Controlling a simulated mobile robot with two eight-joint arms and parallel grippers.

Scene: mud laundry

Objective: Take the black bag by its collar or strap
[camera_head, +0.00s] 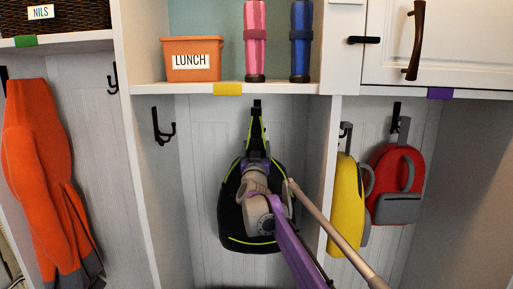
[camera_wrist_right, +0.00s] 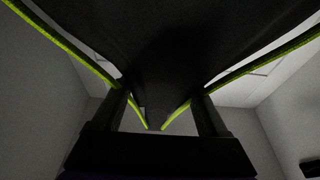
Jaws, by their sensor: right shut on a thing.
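The black bag (camera_head: 231,213) with lime-green trim hangs in the middle cubby, below the shelf. Its strap (camera_head: 257,128) runs up to a dark hook (camera_head: 257,103) and appears to be on it. My right gripper (camera_head: 257,162) is in front of the upper part of the bag and hides some of it. In the right wrist view the bag (camera_wrist_right: 165,45) fills the top and narrows down between the two fingers of the right gripper (camera_wrist_right: 163,112), which is shut on its collar or strap. The exact grip point is hard to see in the dark. My left gripper is not in view.
A yellow bag (camera_head: 346,205) and a red backpack (camera_head: 396,180) hang to the right, past a divider. An orange jacket (camera_head: 38,165) hangs at left. The shelf above holds an orange lunch box (camera_head: 190,60), a pink bottle (camera_head: 255,45) and a blue bottle (camera_head: 301,45).

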